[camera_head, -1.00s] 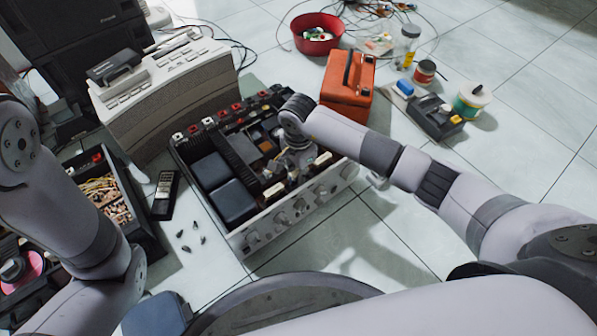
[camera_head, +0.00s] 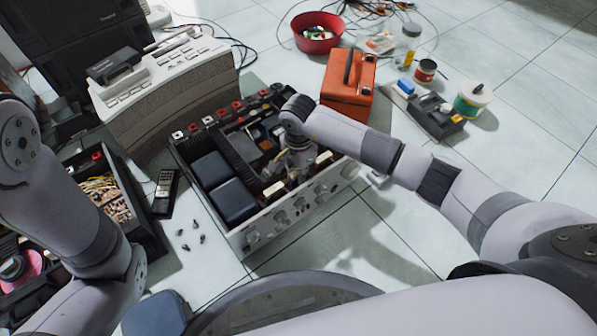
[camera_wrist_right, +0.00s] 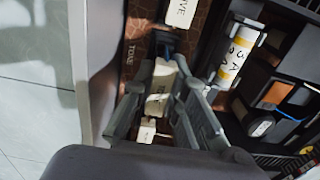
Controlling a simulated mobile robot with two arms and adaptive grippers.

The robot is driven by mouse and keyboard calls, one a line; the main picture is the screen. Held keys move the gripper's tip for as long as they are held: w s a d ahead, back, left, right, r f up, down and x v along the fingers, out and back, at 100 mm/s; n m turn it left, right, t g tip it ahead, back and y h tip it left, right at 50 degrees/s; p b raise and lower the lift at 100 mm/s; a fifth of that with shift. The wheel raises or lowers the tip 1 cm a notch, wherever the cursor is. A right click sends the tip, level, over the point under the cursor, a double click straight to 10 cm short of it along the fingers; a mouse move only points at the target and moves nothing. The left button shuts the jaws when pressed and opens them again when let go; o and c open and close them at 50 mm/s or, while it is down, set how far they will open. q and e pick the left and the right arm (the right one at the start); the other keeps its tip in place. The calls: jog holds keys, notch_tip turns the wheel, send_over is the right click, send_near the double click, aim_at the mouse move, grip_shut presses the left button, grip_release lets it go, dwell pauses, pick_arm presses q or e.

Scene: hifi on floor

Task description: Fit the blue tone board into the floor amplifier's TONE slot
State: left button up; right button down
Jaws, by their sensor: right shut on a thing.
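The floor amplifier (camera_head: 300,207) lies with its top open and its knobbed silver front toward me. My right gripper (camera_head: 299,166) reaches down into its front part. In the right wrist view, that gripper (camera_wrist_right: 163,82) is shut on a cream tab (camera_wrist_right: 158,103), which I take to be the handle of the tone board. A small blue part (camera_wrist_right: 178,44) shows just beyond the fingertips. The TONE lettering (camera_wrist_right: 129,54) is on the brown board beside the fingers. The board's lower edge and the slot are hidden, so I cannot tell how deep it sits. My left gripper is out of view.
Cream tabs (camera_head: 273,190) stand close to the right gripper inside the amplifier. An orange box (camera_head: 348,85) stands just behind it. A remote (camera_head: 165,192) and small dark parts (camera_head: 190,237) lie at left. Floor at right front is clear.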

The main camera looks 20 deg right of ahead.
jog(key=shift+f+b, duration=0.35)
jog(key=shift+f, duration=0.1)
dwell(0.3)
jog(key=c, duration=1.5)
grip_release()
notch_tip(320, 180, up, 12)
